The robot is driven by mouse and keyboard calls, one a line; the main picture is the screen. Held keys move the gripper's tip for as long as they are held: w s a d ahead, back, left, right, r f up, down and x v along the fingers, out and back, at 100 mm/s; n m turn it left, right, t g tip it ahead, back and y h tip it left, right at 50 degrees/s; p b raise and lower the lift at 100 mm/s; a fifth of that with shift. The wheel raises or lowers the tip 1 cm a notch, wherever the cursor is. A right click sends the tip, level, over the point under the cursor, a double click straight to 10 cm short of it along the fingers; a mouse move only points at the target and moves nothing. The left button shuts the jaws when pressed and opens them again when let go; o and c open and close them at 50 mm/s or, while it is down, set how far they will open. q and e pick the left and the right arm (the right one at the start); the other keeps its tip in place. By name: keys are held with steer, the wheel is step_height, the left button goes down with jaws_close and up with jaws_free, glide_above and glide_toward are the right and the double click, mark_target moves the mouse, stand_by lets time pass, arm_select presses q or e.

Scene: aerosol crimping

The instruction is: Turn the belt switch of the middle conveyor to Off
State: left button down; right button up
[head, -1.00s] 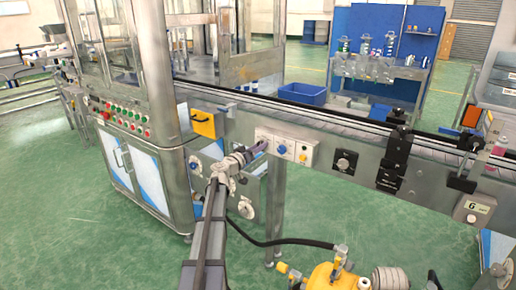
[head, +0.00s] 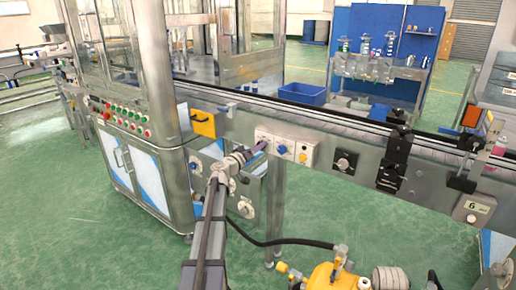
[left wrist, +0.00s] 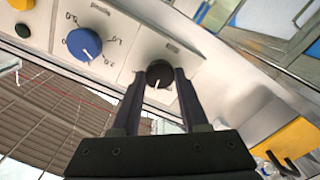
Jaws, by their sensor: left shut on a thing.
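The conveyor (head: 330,118) runs across the head view, with a control panel (head: 293,141) on its near side. My left gripper (head: 265,146) reaches the left end of this panel. In the left wrist view its two fingers (left wrist: 157,88) are shut on a round black knob (left wrist: 159,72), one finger on each side. The knob's white pointer mark faces the gripper side. The knob's labels cannot be read, and in the head view the gripper hides the knob. My right gripper is not in view.
Beside the black knob is a blue dial (head: 282,150), also in the left wrist view (left wrist: 84,45), then a yellow button (head: 303,157). A separate black knob (head: 343,160) sits further right. A yellow box (head: 203,123) is on the left. A hose (head: 285,241) hangs below.

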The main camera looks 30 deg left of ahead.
arm_select(q)
steer(key=shift+n, duration=4)
steer(key=shift+c, duration=2.1)
jaws_free()
steer(key=s, duration=0.7)
steer(key=shift+s+a, duration=0.35)
steer(key=shift+s, duration=0.05)
